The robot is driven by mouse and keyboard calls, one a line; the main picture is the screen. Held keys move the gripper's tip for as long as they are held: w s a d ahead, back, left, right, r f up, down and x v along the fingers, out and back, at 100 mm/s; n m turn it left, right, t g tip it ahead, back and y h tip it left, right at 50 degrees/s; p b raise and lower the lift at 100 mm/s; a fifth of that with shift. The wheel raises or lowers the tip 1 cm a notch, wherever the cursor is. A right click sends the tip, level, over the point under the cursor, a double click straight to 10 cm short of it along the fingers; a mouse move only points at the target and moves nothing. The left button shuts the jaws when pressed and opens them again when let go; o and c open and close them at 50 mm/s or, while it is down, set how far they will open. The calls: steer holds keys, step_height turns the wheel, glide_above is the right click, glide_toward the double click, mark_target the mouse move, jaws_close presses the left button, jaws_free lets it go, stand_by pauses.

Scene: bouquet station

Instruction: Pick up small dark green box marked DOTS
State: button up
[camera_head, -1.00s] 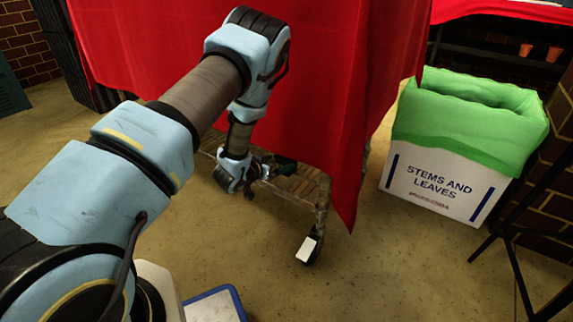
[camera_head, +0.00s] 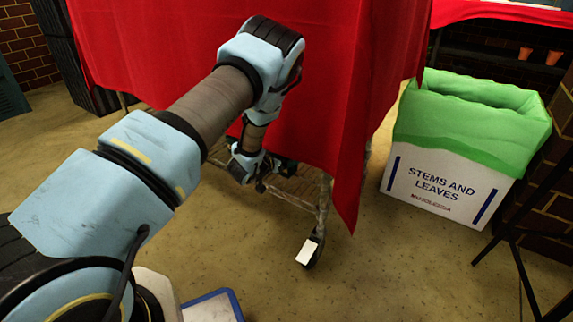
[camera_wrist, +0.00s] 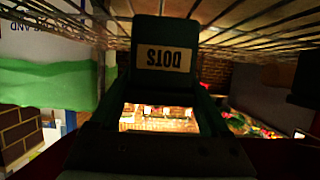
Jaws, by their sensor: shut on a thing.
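The small dark green box with a pale DOTS label (camera_wrist: 164,57) is in the top middle of the wrist view, its lettering upside down. My gripper (camera_wrist: 163,84) is shut on it, with one finger at each side of its near end. In the head view my gripper (camera_head: 264,178) is low beside the red-draped table, at the wire shelf under the cloth. There the box is mostly hidden by the cloth and the wrist. I cannot tell whether the box touches the shelf.
The wire shelf (camera_head: 300,187) stands on casters under the red cloth (camera_head: 330,110). Its grid (camera_wrist: 240,25) runs close to the box in the wrist view. A white STEMS AND LEAVES bin (camera_head: 436,188) with a green liner stands at right. Floor between is clear.

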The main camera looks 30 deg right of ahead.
steer(key=c, duration=0.7)
steer(key=shift+r, duration=0.1)
